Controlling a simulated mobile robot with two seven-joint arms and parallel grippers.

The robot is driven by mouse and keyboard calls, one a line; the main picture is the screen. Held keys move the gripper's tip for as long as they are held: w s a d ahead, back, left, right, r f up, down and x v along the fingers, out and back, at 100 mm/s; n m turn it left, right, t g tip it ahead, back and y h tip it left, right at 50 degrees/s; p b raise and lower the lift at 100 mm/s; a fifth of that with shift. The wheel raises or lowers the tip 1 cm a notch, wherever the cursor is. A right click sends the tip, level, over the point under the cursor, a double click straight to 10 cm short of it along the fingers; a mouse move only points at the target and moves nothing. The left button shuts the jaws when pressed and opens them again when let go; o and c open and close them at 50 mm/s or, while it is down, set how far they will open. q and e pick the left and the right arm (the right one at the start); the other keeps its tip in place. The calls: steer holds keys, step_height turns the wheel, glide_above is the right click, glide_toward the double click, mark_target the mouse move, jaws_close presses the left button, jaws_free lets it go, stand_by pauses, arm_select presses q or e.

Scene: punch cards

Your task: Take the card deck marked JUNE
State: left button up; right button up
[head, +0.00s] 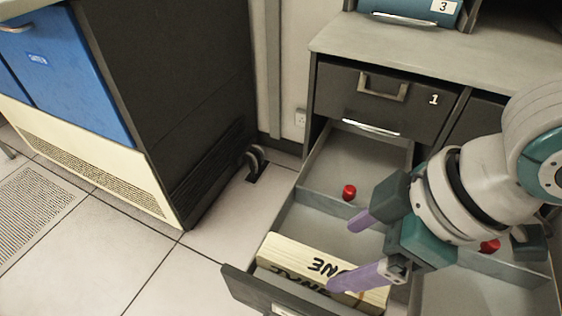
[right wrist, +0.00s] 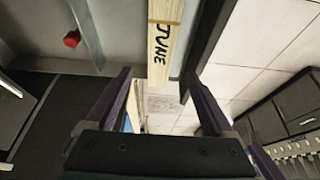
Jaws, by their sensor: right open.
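The card deck marked JUNE (head: 300,263) is a cream block with black lettering, lying in the front compartment of an open drawer (head: 290,212). In the right wrist view the deck (right wrist: 166,45) stands upright in the picture with JUNE on its face. My right gripper (head: 352,250) is open over the drawer, its purple fingers pointing left. One finger overlaps the right part of the deck in the head view; I cannot tell whether it touches. In the right wrist view the fingers (right wrist: 158,85) lie on either side of the deck's lower end. My left gripper is not in view.
A red knob (head: 349,192) sits in the drawer behind the deck, and another (head: 489,245) in the drawer to the right. A closed drawer marked 1 (head: 385,98) is above. A dark cabinet with a blue panel (head: 70,75) stands left; floor between is clear.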

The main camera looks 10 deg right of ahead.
mark_target(322, 267)
steer(key=b+x, duration=0.1)
steer(key=x, duration=0.2)
steer(key=shift+f, duration=0.3)
steer(key=b+x, duration=0.2)
steer(key=x, duration=0.2)
steer(key=shift+f, duration=0.35)
steer(key=shift+w+a+f, duration=0.1)
steer(key=shift+a+f, duration=0.05)
steer(key=shift+f, duration=0.2)
jaws_close()
steer(key=shift+r, duration=0.1)
